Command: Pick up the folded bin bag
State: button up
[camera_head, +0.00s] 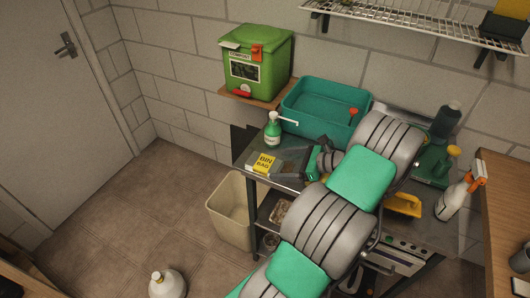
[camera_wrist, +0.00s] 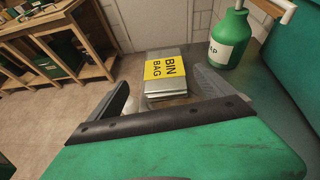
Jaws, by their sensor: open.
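The folded bin bag (camera_head: 264,163) is a flat grey packet with a yellow band reading BIN BAG. It lies near the left end of the dark metal cart top. In the wrist view the bin bag (camera_wrist: 166,70) lies ahead of my gripper, between the lines of its two fingers. My gripper (camera_head: 287,162) is open and empty, just right of the bag in the head view. In the wrist view my gripper (camera_wrist: 150,88) has its fingers spread, with the bag's near end close to them. I cannot tell whether they touch it. My arm hides part of the cart.
A green soap pump bottle (camera_head: 272,130) stands close behind the bag. A teal tub (camera_head: 310,103) is at the back of the cart. A green lidded bin (camera_head: 258,65) sits on a wall shelf. A beige waste bin (camera_head: 232,207) stands on the floor beside the cart.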

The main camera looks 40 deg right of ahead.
aim_at(266, 163)
jog(key=shift+s+d+f+m+t, duration=0.15)
jog(key=shift+s+d+m+t, duration=0.25)
jog(key=shift+m, duration=0.1)
jog(key=p+x, duration=0.2)
jog(key=x, duration=0.5)
jog(key=shift+w+f, duration=0.15)
jog(key=shift+w, duration=0.15)
jog(key=c, duration=1.4)
